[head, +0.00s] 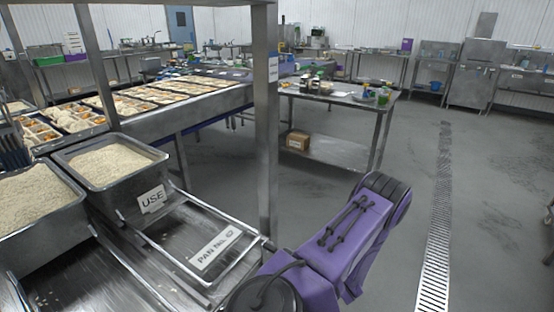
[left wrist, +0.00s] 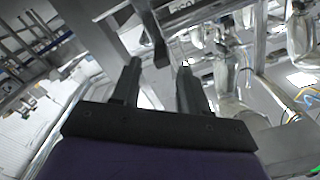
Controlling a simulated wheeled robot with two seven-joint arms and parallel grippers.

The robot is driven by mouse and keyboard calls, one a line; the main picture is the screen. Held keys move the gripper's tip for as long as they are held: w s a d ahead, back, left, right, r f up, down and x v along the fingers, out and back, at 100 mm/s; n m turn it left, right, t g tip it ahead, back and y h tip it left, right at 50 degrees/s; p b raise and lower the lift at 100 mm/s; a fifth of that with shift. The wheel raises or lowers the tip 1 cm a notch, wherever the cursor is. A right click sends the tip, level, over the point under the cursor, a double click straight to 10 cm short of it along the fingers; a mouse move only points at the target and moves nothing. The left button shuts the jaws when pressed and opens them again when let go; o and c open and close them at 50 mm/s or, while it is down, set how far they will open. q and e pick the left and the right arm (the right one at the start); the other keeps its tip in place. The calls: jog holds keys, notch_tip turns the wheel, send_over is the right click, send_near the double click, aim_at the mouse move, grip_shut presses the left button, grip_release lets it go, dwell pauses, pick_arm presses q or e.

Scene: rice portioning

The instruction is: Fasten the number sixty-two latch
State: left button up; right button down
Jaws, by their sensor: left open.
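The label reading "PAN No. 62" (head: 215,247) lies at the front of an empty steel pan or tray bay (head: 190,226) in the head view's lower left. I cannot make out a separate latch there. My left gripper (left wrist: 158,66) shows in the left wrist view with its two black fingers apart and nothing between them. Blurred metal frames and fittings lie beyond the fingers, and I cannot tell which is the latch. Neither gripper shows in the head view; a purple arm of mine crosses its lower middle. My right gripper is not in view.
A rice-filled pan marked "USE" (head: 152,200) stands behind the empty bay, and another rice pan (head: 30,205) is at the left. A steel post (head: 265,120) rises just beyond the label. A steel table (head: 345,97) stands farther back. Open floor (head: 400,150) lies to the right.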

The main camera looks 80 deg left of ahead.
pick_arm(q)
jog(key=b+v, duration=0.1)
jog(key=v, duration=0.5)
jog(key=shift+w, duration=0.15)
dwell(0.3)
jog(key=w+a+f+m+t+y, duration=0.1)
jog(key=w+f+m+t+y, duration=0.15)
jog(key=w+f+t, duration=0.4)
jog(key=w+d+f+m+t+h, duration=0.2)
jog(key=d+m+t, duration=0.1)
jog(key=d+t, duration=0.2)
jog(key=w+d+f+m+t+h, duration=0.1)
jog(key=d+f+m+t+h, duration=0.15)
jog(key=d+t, duration=0.25)
jog(key=s+d+f+m+h, duration=0.2)
jog(key=s+d+m+h, duration=0.1)
jog(key=d, duration=0.5)
jog(key=s+d+f+m+h, duration=0.1)
jog(key=s+d+m+h, duration=0.2)
jog(key=d, duration=0.4)
jog(key=shift+s+d+f, duration=0.4)
jog(key=shift+s, duration=0.2)
